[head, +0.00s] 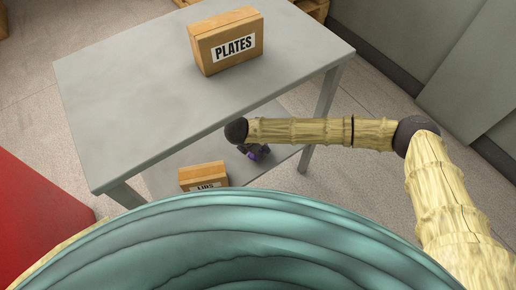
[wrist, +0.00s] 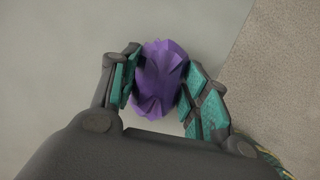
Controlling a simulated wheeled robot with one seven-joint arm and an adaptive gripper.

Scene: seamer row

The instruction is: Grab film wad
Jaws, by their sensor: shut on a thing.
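The film wad (wrist: 160,75) is a crumpled purple lump. In the wrist view it sits between the two fingers of my gripper (wrist: 158,85), with a teal pad against it on each side. My gripper is shut on it. In the head view a small purple part of the wad (head: 259,153) shows at my gripper (head: 254,151), below the near edge of the tabletop and over the lower shelf. Most of the wad is hidden there. I cannot tell whether it touches the shelf.
A grey table (head: 120,95) holds a box labelled PLATES (head: 225,42) on top. A smaller box (head: 203,176), its label partly cut off, stands on the lower shelf (head: 160,180), left of my gripper. The table leg (head: 322,110) is to the right. A red object (head: 35,215) is at left.

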